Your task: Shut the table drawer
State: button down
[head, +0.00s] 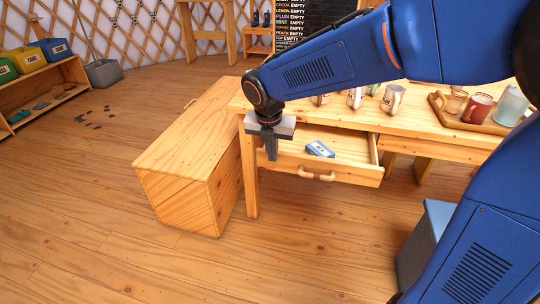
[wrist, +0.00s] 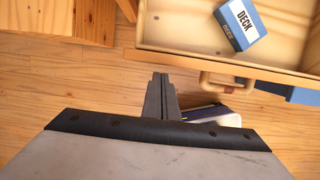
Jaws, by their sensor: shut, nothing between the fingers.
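The table drawer (head: 343,172) is pulled out from the wooden table (head: 420,125). It has a light wooden front with a curved handle (head: 317,174). A small blue and white deck box (head: 320,149) lies inside it. In the wrist view the drawer (wrist: 185,38) fills the upper right, with the deck box (wrist: 240,24) in it and the handle (wrist: 226,82) on its front. My gripper (head: 271,152) is shut and empty, pointing down near the left end of the drawer. In the wrist view my gripper (wrist: 160,80) shows just outside the drawer front, left of the handle.
A low wooden cabinet (head: 190,150) stands left of the table. Mugs (head: 392,100) and a tray (head: 455,118) with cups are on the tabletop. A grey-blue box (head: 425,240) stands on the floor at right.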

jog(key=shift+w+d, duration=0.15)
jog(key=shift+w, duration=0.25)
jog(key=shift+w, duration=0.1)
jog(key=w+d, duration=0.1)
jog(key=w, duration=0.4)
jog(key=w+d, duration=0.2)
jog(key=w, duration=0.4)
jog(key=w+d, duration=0.2)
jog(key=w, duration=0.3)
jog(key=shift+w+d, duration=0.2)
jog(key=v, duration=1.7)
jog(key=s+d+f+m+t, duration=0.1)
jog(key=s+d+m, duration=0.65)
jog(key=s, duration=0.25)
jog(key=s+d+m, duration=0.6)
jog(key=s+m, duration=0.3)
jog(key=s, duration=0.1)
jog(key=s+d+f+m, duration=0.3)
jog(key=s+f+m, duration=0.3)
jog(key=s+m, duration=0.2)
jog(key=s+d+f+m+t, duration=0.1)
jog(key=s+d+f+m, duration=0.2)
jog(key=s+f+m, duration=0.3)
jog(key=s+m, duration=0.2)
jog(key=s, duration=0.3)
jog(key=shift+y, duration=0.4)
